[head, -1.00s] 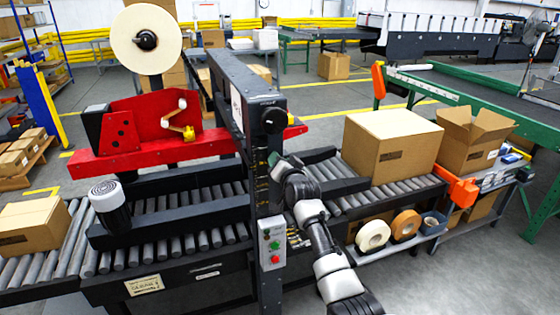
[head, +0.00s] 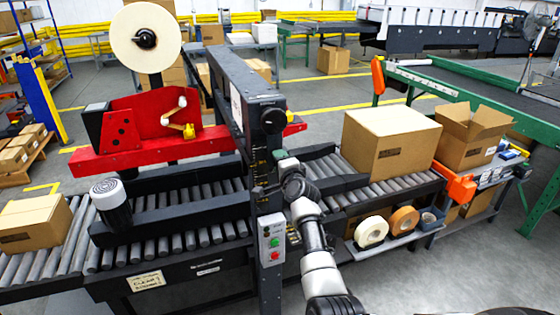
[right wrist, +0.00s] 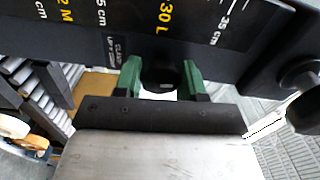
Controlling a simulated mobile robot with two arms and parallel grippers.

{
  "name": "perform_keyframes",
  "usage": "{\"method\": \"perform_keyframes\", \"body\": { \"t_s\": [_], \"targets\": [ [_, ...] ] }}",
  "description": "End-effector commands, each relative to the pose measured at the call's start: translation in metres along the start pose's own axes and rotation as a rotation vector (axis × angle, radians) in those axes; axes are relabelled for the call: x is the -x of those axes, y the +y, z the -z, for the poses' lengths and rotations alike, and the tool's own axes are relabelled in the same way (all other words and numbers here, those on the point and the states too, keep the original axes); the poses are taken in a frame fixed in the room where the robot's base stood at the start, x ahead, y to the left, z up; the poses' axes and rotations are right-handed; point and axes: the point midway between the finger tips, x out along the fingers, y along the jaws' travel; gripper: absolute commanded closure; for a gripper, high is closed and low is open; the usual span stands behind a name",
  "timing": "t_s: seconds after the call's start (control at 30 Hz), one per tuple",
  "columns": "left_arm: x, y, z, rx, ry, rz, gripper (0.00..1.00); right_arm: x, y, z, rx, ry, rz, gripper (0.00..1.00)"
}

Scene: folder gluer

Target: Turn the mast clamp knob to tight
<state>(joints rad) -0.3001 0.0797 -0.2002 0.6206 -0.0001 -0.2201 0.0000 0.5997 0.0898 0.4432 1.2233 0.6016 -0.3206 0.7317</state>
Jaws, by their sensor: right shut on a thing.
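The mast (head: 262,190) is a dark upright post with a printed height scale, which shows large in the right wrist view (right wrist: 205,22). The clamp knob (right wrist: 160,76) is a dark round knob on the mast, beside a small label (right wrist: 118,50) reading "CLAMP". My right gripper (right wrist: 160,82) has its green fingers on both sides of the knob and is shut on it. In the head view my right gripper (head: 279,158) is at the mast, and it hides the clamp knob there. I cannot read whether the knob is tight. My left gripper is not in view.
A larger black knob (head: 273,120) sits higher on the mast. A control box (head: 272,240) with green and red buttons is below my gripper. A closed carton (head: 388,140) stands on the rollers to the right. The red tape head (head: 150,130) is to the left.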

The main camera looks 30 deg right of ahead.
Motion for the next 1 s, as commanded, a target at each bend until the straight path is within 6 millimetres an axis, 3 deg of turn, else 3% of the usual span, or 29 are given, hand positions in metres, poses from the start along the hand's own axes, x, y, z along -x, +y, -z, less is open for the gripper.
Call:
{"method": "perform_keyframes", "body": {
  "t_s": [0.77,0.8,0.93,1.0],
  "targets": [
    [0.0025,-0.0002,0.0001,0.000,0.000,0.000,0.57,0.0001,0.0011,-0.0002,-0.101,0.000,-0.001,0.83],
    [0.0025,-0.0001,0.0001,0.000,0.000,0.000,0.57,0.0001,0.0011,-0.0002,-0.101,0.000,-0.001,0.55],
    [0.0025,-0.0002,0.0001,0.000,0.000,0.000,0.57,0.0001,0.0010,-0.0002,-0.100,0.000,-0.001,0.36],
    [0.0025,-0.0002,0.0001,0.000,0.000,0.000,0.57,0.0001,0.0009,-0.0002,-0.099,0.000,-0.001,0.36]
  ]
}}
